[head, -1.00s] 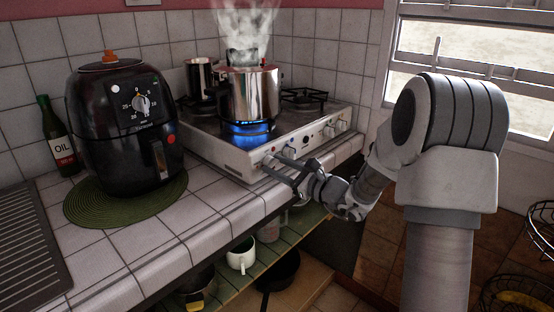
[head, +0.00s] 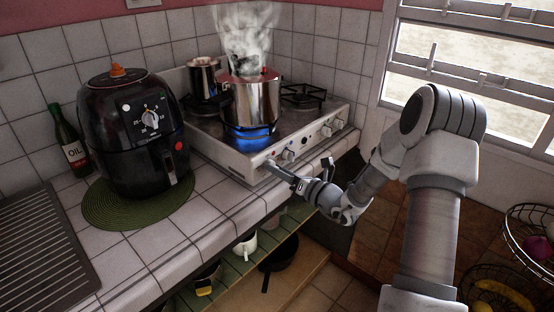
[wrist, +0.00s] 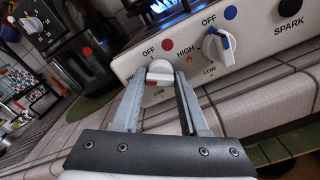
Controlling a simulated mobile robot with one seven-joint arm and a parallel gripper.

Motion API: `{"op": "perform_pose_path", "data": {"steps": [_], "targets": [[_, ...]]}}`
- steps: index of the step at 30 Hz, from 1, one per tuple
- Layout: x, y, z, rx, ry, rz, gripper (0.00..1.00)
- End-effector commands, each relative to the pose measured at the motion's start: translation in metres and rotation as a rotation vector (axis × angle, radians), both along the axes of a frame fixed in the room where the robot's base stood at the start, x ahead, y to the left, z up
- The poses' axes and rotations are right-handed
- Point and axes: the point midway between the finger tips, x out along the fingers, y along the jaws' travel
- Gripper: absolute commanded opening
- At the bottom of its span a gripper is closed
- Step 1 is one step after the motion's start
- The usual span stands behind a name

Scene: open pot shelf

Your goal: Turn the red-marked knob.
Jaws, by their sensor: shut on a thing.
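The red-marked knob (wrist: 159,70) is a white knob on the stove's front panel, with a red dot above it and OFF, HIGH and LOW printed around it. A bit of red shows at its lower edge. My gripper (wrist: 160,78) is shut on this knob, one finger on each side. In the head view my gripper (head: 271,165) reaches the left end of the stove front (head: 230,160), and its fingers mostly hide the knob. A blue flame burns under the steaming steel pot (head: 250,103).
A blue-marked knob (wrist: 220,48) sits just right of the held one, then a black SPARK button (wrist: 289,10). A black air fryer (head: 135,130) on a green mat (head: 100,212) stands left. The tiled counter edge runs below the panel. A shelf with mugs and pans is underneath.

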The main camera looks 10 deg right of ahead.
Motion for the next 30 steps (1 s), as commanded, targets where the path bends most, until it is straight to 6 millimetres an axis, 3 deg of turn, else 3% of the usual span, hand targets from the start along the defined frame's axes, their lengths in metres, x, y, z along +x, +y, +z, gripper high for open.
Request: {"op": "perform_pose_path", "data": {"steps": [30], "targets": [[-0.0009, 0.0002, 0.0016, 0.713, 0.520, 0.001, 0.00]]}}
